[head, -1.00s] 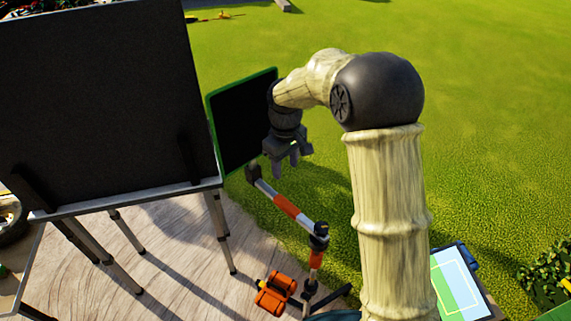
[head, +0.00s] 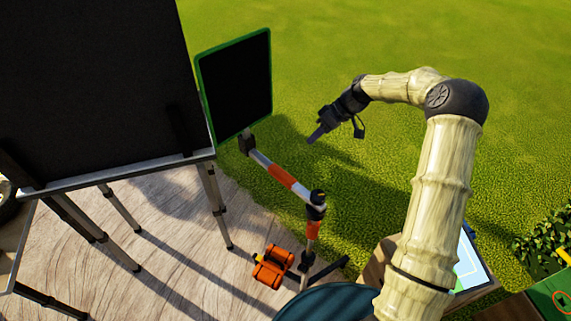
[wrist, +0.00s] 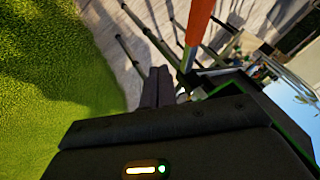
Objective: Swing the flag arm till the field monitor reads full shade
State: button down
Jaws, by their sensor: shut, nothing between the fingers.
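The flag (head: 235,85) is a black panel with a green rim, upright on the far end of the flag arm (head: 281,179). That arm is an orange-and-white striped bar running down to a dark joint (head: 316,200) on a post. The field monitor (head: 470,262) is at lower right; my arm hides its left part, so its reading is unclear. My gripper (head: 314,138) is shut and empty, above the grass right of the flag and apart from it in the head view. In the wrist view, my fingers (wrist: 158,88) are together beside the orange bar (wrist: 198,25).
A large black panel (head: 85,80) on a stand with metal legs (head: 213,200) fills the left. An orange weight bag (head: 272,268) lies by the post's foot on wooden decking (head: 180,265). Grass (head: 400,35) at the back is clear. A bush (head: 545,237) is at right.

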aim_at(279, 170)
jog(key=shift+a, duration=0.15)
jog(key=s+a+f+p, duration=0.3)
jog(key=a+f, duration=0.5)
jog(key=shift+s+a, duration=0.25)
jog(key=shift+a, duration=0.1)
jog(key=shift+s, duration=0.1)
dwell(0.3)
jog(key=shift+s+a+n, duration=0.3)
jog(key=shift+s+a, duration=0.1)
jog(key=shift+a, duration=0.2)
jog(key=shift+w+d, duration=0.1)
